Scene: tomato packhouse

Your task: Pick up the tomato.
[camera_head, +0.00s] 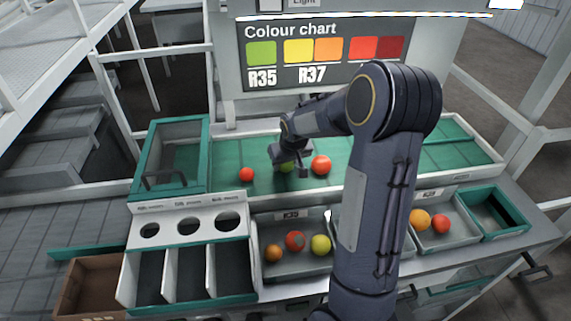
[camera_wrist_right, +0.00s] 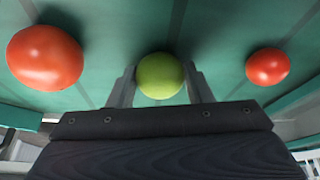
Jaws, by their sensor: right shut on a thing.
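A green tomato (camera_wrist_right: 160,76) sits between the two fingers of my right gripper (camera_wrist_right: 160,84) in the right wrist view. The fingers touch it on both sides and are shut on it. In the head view the green tomato (camera_head: 287,166) shows partly under my right gripper (camera_head: 290,169), over the green belt. My left gripper is not in view.
A grey tray (camera_head: 290,217) marked R35 holds several tomatoes in front of the belt. Another tray (camera_head: 462,232) at right holds an orange and a red tomato. A panel with round holes (camera_head: 190,226) stands front left. The colour chart (camera_head: 325,50) is behind. My right arm hides the middle.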

